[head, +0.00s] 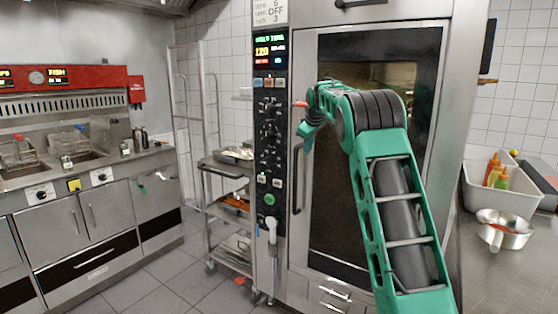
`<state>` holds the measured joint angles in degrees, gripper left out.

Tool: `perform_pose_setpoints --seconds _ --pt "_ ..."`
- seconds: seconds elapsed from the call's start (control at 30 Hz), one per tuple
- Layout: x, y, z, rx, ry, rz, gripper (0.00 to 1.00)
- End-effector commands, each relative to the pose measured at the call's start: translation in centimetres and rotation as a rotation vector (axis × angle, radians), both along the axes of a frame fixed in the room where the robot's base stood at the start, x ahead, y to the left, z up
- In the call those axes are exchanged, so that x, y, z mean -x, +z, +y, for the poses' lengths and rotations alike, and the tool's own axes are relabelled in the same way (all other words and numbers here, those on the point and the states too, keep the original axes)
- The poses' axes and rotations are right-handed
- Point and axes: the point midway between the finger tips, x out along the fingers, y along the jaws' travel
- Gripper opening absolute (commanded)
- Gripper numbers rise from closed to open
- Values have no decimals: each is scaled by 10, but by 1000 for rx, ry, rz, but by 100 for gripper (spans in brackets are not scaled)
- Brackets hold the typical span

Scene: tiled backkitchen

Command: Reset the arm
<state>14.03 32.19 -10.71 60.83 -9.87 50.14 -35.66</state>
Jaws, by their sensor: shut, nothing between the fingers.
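My green and black arm rises from the bottom right and bends over in front of the tall steel oven (336,150). My gripper (308,138) is at the arm's far end, left of its top bend, and looks small from here. It is shut with nothing held. It appears in front of the upper end of the oven door's vertical handle (296,185); I cannot tell whether it touches the handle. The oven door looks closed. Part of the door is hidden behind my arm.
A steel counter (492,277) at the right holds a white bin (482,190) with sauce bottles and a steel pan (504,229). A wheeled rack (227,205) stands left of the oven. Fryers (70,155) line the left wall. Tiled floor (150,280) lies clear between.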

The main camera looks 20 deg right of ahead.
Motion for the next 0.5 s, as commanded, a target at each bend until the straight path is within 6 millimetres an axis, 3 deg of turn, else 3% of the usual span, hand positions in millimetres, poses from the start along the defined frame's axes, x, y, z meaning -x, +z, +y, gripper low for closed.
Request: perform_pose_setpoints --seconds 0.17,0.27,0.37,0.5 --pt "4 1 -3 -3 -6 2 0" --pt "18 3 -3 -19 -31 11 0" --pt "50 6 -2 -55 -88 31 0" --pt "114 4 6 -128 -199 73 0"
